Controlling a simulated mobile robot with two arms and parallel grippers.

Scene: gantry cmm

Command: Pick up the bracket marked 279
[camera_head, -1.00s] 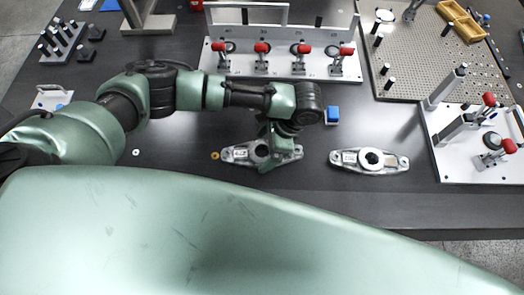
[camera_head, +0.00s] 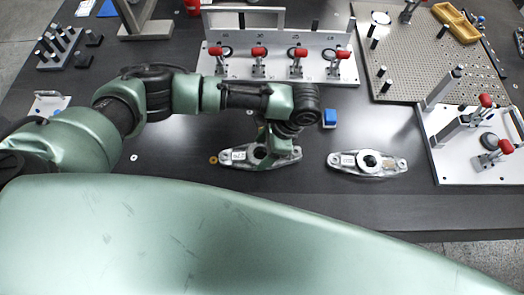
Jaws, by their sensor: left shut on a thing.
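A grey metal bracket (camera_head: 232,157) with a white label lies at the middle of the dark table; its label is too small to read surely. My left gripper (camera_head: 267,160) reaches down over its middle and is shut on it, hiding part of its centre. The bracket looks to be at table height; I cannot tell whether it is lifted. A second, similar bracket (camera_head: 392,165) with a label and a round centre hole lies to the right, apart from the gripper. My right gripper is not in view.
A white fixture plate (camera_head: 214,68) with several red-handled clamps stands behind the bracket. A blue block (camera_head: 329,118) lies between. A perforated plate (camera_head: 425,60) and another clamp fixture (camera_head: 450,165) stand at right. A small brass ring (camera_head: 213,160) lies just left of the bracket.

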